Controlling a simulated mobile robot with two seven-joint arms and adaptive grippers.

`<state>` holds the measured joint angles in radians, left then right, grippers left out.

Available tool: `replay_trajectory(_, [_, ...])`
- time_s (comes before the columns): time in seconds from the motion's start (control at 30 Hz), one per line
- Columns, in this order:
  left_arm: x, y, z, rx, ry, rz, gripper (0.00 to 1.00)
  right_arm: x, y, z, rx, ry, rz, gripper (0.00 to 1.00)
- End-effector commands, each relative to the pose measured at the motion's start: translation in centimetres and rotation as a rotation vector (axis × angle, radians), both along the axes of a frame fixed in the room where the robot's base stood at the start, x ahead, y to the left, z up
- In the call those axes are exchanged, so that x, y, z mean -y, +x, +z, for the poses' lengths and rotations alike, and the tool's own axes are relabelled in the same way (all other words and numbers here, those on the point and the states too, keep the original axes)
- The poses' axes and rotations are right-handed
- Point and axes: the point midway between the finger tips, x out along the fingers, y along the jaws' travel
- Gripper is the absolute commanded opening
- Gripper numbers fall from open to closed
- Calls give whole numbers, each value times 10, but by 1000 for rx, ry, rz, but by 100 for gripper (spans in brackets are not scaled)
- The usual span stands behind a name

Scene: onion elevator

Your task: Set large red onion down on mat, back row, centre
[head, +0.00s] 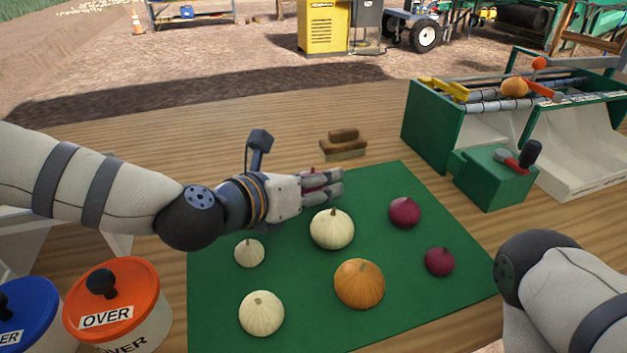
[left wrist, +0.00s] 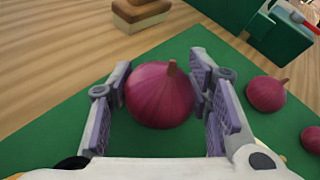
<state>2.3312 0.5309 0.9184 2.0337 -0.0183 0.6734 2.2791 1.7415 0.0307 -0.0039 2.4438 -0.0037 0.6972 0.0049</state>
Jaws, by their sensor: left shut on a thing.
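My left gripper (head: 322,185) is at the back of the green mat (head: 290,325), its fingers shut on a large red onion (left wrist: 161,95). In the left wrist view the onion sits between both finger pads, stem up; in the head view the fingers mostly hide it. I cannot tell whether it touches the mat. Two other red onions lie on the mat's right side, one further back (head: 404,212) and one nearer (head: 439,261). My right arm shows at the lower right, its gripper out of the picture.
White onions (head: 332,229), (head: 249,253), (head: 261,313) and an orange one (head: 359,283) stand on the mat. A brush-like wooden block (head: 343,146) lies behind it. A green machine (head: 430,125) with a levered box (head: 495,180) stands right; an orange-lidded OVER bin (head: 112,290) stands left.

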Motion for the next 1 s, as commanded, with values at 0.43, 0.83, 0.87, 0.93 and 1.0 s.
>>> replay_trajectory(0.43, [0, 0, -4, -2, -1, 1, 66, 0, -1, -2, -5, 0, 0, 40])
replay_trajectory(0.83, [-26, -32, 19, 0, -2, 2, 66, 0, 5, 6, 15, 0, 0, 40])
replay_trajectory(0.87, [-30, -36, 21, 0, -3, 3, 66, 0, 5, 7, 17, 0, 0, 40])
replay_trajectory(0.93, [-37, -48, 27, 1, -3, 0, 66, 0, 7, 9, 21, 0, -1, 40])
replay_trajectory(1.0, [-46, -58, 32, 0, -2, 3, 66, 0, 8, 10, 26, 0, -1, 40])
